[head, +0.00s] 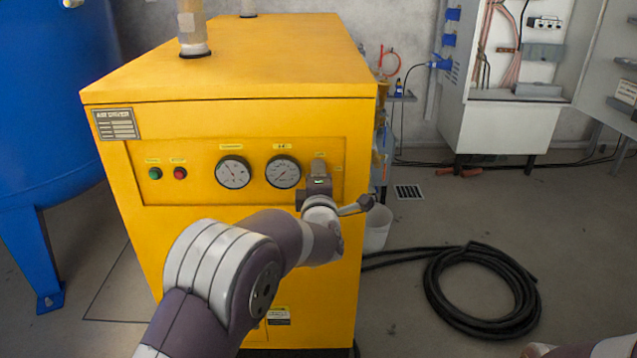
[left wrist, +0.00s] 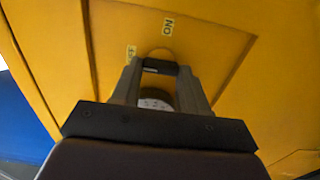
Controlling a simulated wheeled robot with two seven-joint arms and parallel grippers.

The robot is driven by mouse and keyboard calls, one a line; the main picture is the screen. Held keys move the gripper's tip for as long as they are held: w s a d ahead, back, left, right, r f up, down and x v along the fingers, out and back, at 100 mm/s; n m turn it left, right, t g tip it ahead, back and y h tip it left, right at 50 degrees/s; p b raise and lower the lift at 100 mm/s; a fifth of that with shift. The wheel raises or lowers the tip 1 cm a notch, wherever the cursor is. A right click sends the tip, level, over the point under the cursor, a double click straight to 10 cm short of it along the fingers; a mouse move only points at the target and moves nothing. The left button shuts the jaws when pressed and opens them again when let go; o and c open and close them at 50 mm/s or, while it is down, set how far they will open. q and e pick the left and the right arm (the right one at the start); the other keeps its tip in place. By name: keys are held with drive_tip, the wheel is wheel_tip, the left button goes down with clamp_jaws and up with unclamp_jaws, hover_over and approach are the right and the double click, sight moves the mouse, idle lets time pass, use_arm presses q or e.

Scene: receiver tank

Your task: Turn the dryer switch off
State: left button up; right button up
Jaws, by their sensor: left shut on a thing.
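The yellow dryer (head: 235,65) stands in front of me, with a control panel on its front. My left gripper (head: 319,168) is at the right end of this panel, beside the right gauge, and mostly covers the switch in the head view. In the left wrist view, my left gripper (left wrist: 160,72) is shut on the dark switch handle (left wrist: 160,66), which lies between its fingertips. An ON label (left wrist: 167,25) and a second small label (left wrist: 131,52) lie near the handle. The switch's base is mostly hidden. My right gripper is out of view.
The panel also holds a green button (head: 155,173), a red button (head: 180,172), a left gauge (head: 233,172) and a right gauge (head: 283,171). A blue tank (head: 50,100) stands at left. A coiled black hose (head: 480,290) lies on the floor at right.

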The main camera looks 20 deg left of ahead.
use_arm(q)
drive_tip(key=shift+f, duration=0.15)
drive_tip(key=o, duration=0.8)
drive_tip(key=shift+s, duration=0.15)
drive_tip(key=p+v, duration=0.2)
drive_tip(key=v, duration=1)
drive_tip(key=shift+s+d, duration=0.1)
drive_tip(key=shift+s, duration=0.15)
